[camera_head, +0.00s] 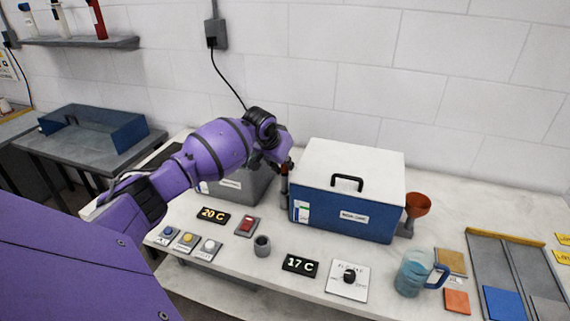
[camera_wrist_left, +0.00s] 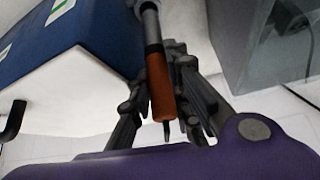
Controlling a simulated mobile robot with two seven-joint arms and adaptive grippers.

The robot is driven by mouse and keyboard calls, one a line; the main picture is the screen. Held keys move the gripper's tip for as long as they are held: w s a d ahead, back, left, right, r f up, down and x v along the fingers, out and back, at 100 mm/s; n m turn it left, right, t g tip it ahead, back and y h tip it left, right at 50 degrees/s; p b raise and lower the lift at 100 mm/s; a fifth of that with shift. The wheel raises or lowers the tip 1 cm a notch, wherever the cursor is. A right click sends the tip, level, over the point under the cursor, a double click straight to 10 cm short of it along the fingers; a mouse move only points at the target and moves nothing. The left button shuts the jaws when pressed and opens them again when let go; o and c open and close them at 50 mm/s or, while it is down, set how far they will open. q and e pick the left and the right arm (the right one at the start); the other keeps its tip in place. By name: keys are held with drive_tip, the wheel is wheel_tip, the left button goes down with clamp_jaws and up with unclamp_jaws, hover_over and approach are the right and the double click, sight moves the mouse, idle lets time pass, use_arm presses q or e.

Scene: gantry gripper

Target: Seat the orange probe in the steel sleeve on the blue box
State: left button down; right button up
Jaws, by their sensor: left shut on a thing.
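The blue box (camera_head: 345,208) with a white lid stands on the bench; its side also shows upside down in the left wrist view (camera_wrist_left: 45,38). My left gripper (camera_head: 283,163) is at the box's left corner, shut on the orange probe (camera_wrist_left: 160,85). In the left wrist view its fingers (camera_wrist_left: 162,108) lie on both sides of the orange handle. A grey steel tube, seemingly the sleeve (camera_wrist_left: 150,25), is in line with the probe beyond a dark band. I cannot tell how deep the probe sits in it. My right gripper is not in view.
A grey box (camera_head: 240,187) stands close left of the blue box, behind my wrist. A grey cup (camera_head: 262,246), displays and buttons are in front. An orange funnel (camera_head: 417,205) and blue jug (camera_head: 414,272) are on the right.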

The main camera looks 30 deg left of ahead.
use_arm(q)
drive_tip(key=shift+f, duration=0.6)
drive_tip(key=c, duration=2)
unclamp_jaws()
drive_tip(key=shift+o, duration=0.4)
drive_tip(key=p+v, duration=0.1)
drive_tip(key=v, duration=1.2)
drive_tip(key=shift+w+r, duration=0.2)
drive_tip(key=shift+w, duration=0.1)
